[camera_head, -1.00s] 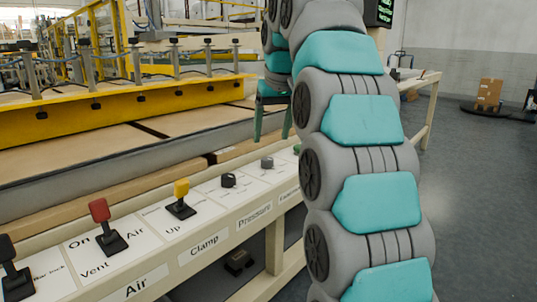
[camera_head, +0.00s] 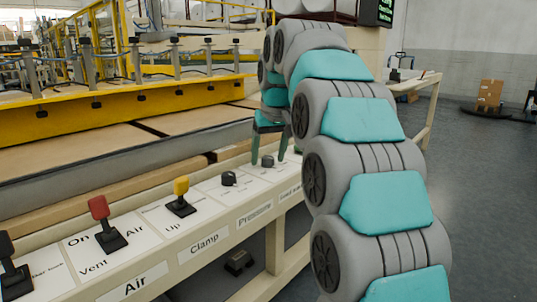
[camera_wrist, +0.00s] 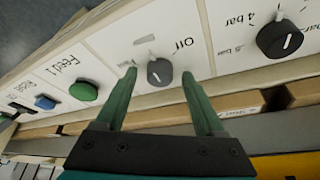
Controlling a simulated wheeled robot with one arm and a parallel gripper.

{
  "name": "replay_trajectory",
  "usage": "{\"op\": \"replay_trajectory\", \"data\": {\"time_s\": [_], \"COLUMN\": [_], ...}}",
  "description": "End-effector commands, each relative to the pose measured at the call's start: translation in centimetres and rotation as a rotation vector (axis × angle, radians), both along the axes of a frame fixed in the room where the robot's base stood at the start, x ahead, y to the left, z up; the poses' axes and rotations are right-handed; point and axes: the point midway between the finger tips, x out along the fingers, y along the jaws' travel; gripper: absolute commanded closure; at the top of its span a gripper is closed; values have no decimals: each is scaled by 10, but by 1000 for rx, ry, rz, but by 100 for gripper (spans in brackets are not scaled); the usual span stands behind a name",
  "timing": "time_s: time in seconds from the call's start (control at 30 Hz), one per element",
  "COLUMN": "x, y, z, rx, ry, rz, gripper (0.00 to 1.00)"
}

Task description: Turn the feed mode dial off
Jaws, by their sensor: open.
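The feed mode dial (camera_wrist: 160,72) is a small dark grey knob with a white pointer mark on a white label plate. The word "Off" is printed above it to the right in the wrist view; the other markings there are partly hidden or unclear. In the head view the dial (camera_head: 267,161) sits near the far end of the sloped panel. My gripper (camera_wrist: 158,75) is open, its green fingertips on either side of the dial with visible gaps. It also shows in the head view (camera_head: 268,160), pointing down at the panel.
A black pressure dial (camera_wrist: 285,40) with bar markings is on one side. A green button (camera_wrist: 84,90) and a blue button (camera_wrist: 45,102) are on the other. Yellow (camera_head: 181,197) and red (camera_head: 104,224) levers stand farther along the panel. Rolls lie behind the panel.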

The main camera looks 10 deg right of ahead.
Motion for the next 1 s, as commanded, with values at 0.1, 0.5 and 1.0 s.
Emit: {"op": "replay_trajectory", "data": {"time_s": [0.1,0.5,1.0], "x": [0,0,0], "y": [0,0,0], "z": [0,0,1], "rx": [0,0,0], "ry": [0,-1,-1], "rz": [0,0,-4], "gripper": [29,74,100]}}
